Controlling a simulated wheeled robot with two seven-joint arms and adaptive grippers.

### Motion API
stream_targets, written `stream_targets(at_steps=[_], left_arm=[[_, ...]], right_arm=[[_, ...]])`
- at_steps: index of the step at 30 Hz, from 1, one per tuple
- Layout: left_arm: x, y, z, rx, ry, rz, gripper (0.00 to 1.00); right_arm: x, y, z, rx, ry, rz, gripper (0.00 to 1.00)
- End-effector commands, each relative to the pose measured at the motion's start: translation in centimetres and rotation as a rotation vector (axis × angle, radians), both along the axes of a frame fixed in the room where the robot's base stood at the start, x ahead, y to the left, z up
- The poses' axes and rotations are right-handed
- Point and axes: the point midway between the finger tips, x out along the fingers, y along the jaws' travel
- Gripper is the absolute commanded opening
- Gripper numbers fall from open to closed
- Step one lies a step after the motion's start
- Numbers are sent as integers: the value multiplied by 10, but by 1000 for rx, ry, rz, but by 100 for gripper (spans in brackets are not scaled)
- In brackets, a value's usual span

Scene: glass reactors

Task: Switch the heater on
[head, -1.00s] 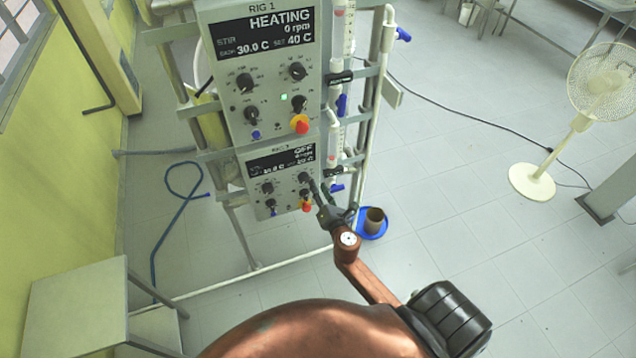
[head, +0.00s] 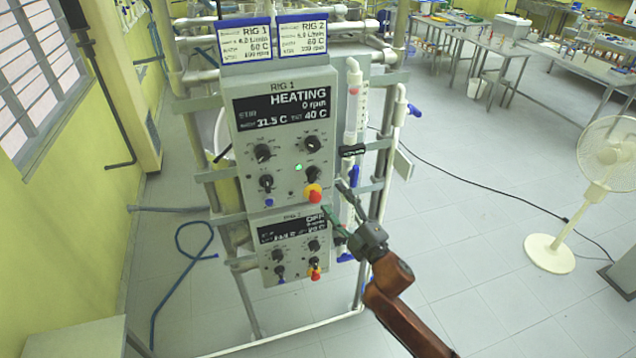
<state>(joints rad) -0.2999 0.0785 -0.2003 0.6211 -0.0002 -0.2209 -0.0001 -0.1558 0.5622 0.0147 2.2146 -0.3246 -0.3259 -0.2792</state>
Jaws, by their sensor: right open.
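The upper RIG 1 control box (head: 243,185) reads HEATING, 0 rpm, 31.5 C and 40 C. It has several black knobs, a lit green lamp (head: 299,167) and a red-and-yellow button (head: 314,194). The lower RIG 2 box (head: 262,262) reads OFF; its smaller text is hard to read. It has black knobs and a smaller red-and-yellow button (head: 315,272). My right gripper (head: 335,198) is open and empty, with its fingers pointing up and left. In the picture they lie just right of and below the upper red button; contact cannot be told. My left gripper is out of view.
Two label cards (head: 302,37) for RIG 1 and RIG 2 top the frame. Tubes with blue valves (head: 355,176) stand right of the boxes. A white fan (head: 553,250) stands on the right, with a cable on the open floor. A blue hose (head: 180,262) lies left.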

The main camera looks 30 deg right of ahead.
Motion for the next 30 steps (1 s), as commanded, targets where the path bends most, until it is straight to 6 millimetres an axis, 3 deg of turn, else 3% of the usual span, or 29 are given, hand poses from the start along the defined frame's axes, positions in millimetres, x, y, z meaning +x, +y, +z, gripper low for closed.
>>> stream_targets(at_steps=[3, 6, 21, 30], left_arm=[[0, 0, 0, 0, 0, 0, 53], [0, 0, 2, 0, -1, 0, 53], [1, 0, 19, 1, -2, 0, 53], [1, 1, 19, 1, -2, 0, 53]], right_arm=[[-6, 13, 25, 112, -21, 75, 55], [-3, 17, 31, 141, -23, 93, 55], [63, 22, 45, 138, -22, 89, 55], [68, 23, 44, 137, -21, 90, 55]])
